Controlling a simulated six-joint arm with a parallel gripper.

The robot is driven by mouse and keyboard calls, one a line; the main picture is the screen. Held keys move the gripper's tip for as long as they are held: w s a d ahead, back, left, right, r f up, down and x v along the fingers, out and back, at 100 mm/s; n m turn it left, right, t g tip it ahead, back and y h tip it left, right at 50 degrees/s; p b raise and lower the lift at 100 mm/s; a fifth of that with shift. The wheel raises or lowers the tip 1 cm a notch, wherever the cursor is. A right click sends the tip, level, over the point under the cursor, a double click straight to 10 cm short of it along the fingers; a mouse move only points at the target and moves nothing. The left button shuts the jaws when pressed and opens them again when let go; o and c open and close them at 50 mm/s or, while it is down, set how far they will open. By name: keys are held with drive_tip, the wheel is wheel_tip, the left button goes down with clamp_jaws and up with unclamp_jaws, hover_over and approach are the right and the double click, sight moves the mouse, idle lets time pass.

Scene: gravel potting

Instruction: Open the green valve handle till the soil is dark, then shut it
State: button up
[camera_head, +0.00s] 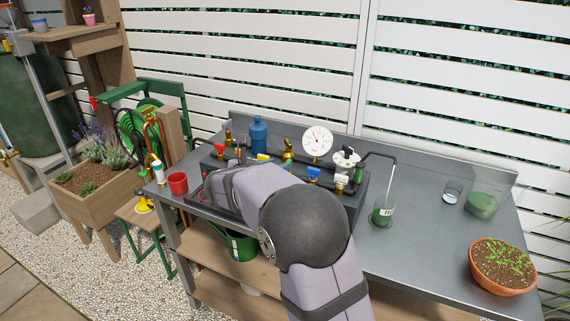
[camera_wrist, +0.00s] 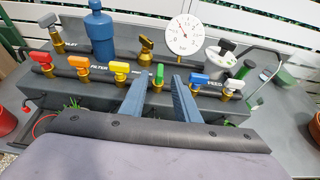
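The green valve handle (camera_wrist: 160,75) stands on the dark manifold pipe, between the yellow and blue handles in the wrist view. My gripper (camera_wrist: 160,82) has its two blue-grey fingers apart and empty, with the green handle seen in the gap between their tips. I cannot tell whether either finger touches it. In the head view my arm hides the green handle and the fingers. A terracotta pot (camera_head: 474,269) at the right of the bench holds brown soil (camera_head: 502,262) with small seedlings. A wooden planter (camera_head: 97,205) at the left also holds soil.
Red, orange, yellow (camera_wrist: 120,67), blue (camera_wrist: 199,79) and white (camera_wrist: 235,83) handles line the same pipe. A gauge (camera_wrist: 184,38) and a blue bottle (camera_wrist: 100,32) stand behind. A red mug (camera_head: 177,183) is left. The bench (camera_head: 430,225) is clear at centre right.

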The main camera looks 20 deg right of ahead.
drive_tip(key=shift+p+x, duration=0.45)
drive_tip(key=shift+x, duration=2.5)
clamp_jaws()
